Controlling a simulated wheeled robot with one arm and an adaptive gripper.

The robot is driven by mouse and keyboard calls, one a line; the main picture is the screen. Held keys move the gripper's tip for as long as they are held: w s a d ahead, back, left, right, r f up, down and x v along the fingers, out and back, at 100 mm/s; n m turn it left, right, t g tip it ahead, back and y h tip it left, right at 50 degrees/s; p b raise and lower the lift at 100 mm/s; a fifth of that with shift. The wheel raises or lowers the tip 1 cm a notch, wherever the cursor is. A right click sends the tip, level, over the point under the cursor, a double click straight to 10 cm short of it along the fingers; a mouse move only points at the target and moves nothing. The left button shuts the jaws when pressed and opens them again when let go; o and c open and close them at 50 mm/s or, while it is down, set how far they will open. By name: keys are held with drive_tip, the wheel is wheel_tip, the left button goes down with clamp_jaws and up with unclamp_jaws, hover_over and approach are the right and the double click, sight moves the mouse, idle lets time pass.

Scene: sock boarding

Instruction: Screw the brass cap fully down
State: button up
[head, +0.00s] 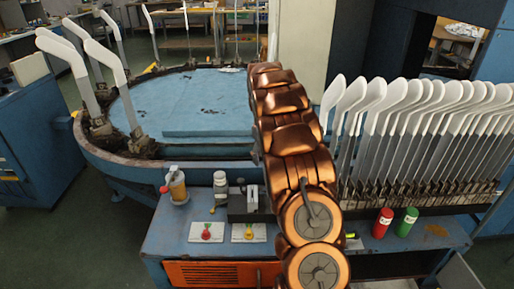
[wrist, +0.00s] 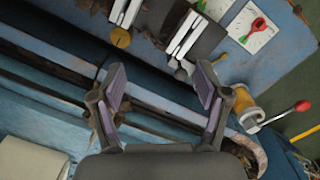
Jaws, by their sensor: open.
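A round gold-coloured piece (wrist: 121,37), which looks like the brass cap, shows in the wrist view beside a pair of pale metal blocks (wrist: 125,12). I cannot make out its thread or how far down it sits. I cannot pick it out in the head view, where my arm covers part of the bench. My gripper (wrist: 160,80) is open and empty. In the wrist view its fingers are spread below the gold piece, apart from it. The gripper itself is hidden behind my arm in the head view.
An amber-bodied fitting (head: 177,187) with a red-ball lever stands at the bench's left. A dark block with metal plates (wrist: 190,38) lies beyond my fingers. Red (head: 383,223) and green (head: 407,222) bottles stand right of my arm. White sock forms (head: 415,100) line the right.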

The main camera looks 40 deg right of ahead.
drive_tip(key=s+a+r+p, duration=0.2)
drive_tip(key=a+r, duration=0.4)
drive_tip(key=shift+s+r, duration=0.2)
drive_tip(key=shift+s, duration=0.2)
